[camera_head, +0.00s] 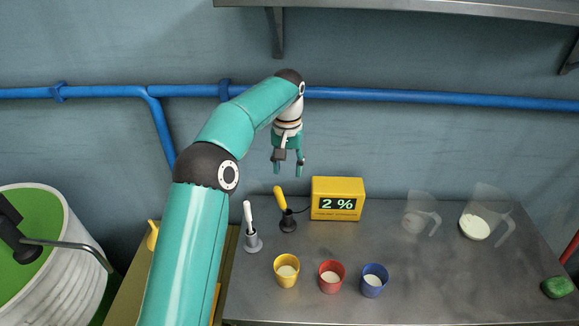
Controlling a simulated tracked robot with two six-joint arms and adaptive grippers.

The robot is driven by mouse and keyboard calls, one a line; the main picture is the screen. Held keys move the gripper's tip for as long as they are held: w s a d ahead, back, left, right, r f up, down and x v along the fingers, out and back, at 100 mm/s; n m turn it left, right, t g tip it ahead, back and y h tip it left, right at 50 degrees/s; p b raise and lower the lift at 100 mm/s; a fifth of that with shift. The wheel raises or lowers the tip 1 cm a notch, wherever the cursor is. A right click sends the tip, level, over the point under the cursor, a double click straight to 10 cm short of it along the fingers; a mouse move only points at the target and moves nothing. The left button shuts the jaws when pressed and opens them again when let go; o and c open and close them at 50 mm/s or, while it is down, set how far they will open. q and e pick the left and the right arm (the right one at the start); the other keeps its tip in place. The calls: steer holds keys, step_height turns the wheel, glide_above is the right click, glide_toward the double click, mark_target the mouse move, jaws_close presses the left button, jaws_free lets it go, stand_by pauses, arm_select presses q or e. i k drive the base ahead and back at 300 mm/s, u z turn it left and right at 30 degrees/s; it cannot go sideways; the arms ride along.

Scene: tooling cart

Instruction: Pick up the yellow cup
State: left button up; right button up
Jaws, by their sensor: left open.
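The yellow cup (287,272) stands upright on the metal tabletop, at the left of a row of three cups, with pale contents inside. My left gripper (288,170) is open and empty. It points down in the air, and in the picture it lies above the yellow cup, near the back wall. It is apart from the cup. My right gripper is not in view.
A red cup (331,277) and a blue cup (373,281) stand right of the yellow one. Behind are a white-handled tool (249,228), a yellow-handled tool (283,209) and a yellow display box (338,199). Clear jugs (487,212) and a green object (557,287) stand right.

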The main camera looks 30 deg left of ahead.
mark_target(286, 259)
steer(key=k, duration=1)
